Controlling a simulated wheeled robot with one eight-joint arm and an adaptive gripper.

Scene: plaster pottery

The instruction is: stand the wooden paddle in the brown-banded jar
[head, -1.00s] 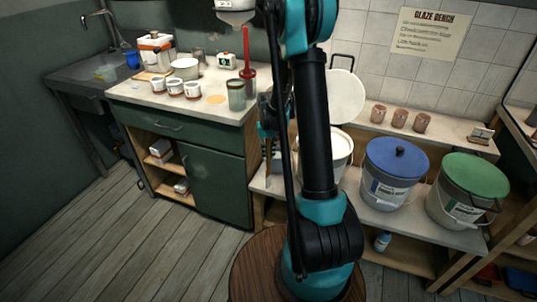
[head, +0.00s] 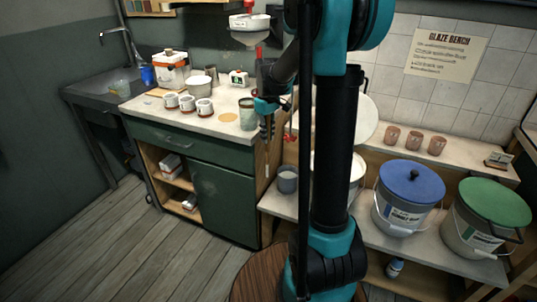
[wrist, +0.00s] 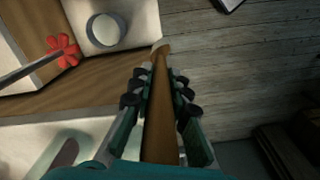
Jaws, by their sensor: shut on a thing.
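My gripper (head: 266,122) is shut on the wooden paddle, which points down beside the right side of the green cabinet in the head view. In the wrist view the brown paddle (wrist: 158,110) runs away from between the fingers (wrist: 160,97). A grey-green jar (head: 248,116) stands upright on the counter, left of my gripper. A grey jar (head: 287,181) stands open on the low bench, below and right of my gripper; a round grey opening shows in the wrist view (wrist: 106,30), left of the paddle tip. I cannot make out a brown band on either jar.
White mugs (head: 187,103) stand on the counter. A blue-lidded bucket (head: 408,195) and a green-lidded bucket (head: 487,215) stand on the low bench. A red, flower-shaped piece (wrist: 62,50) is left of the paddle in the wrist view. The floor (head: 130,245) at the left is clear.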

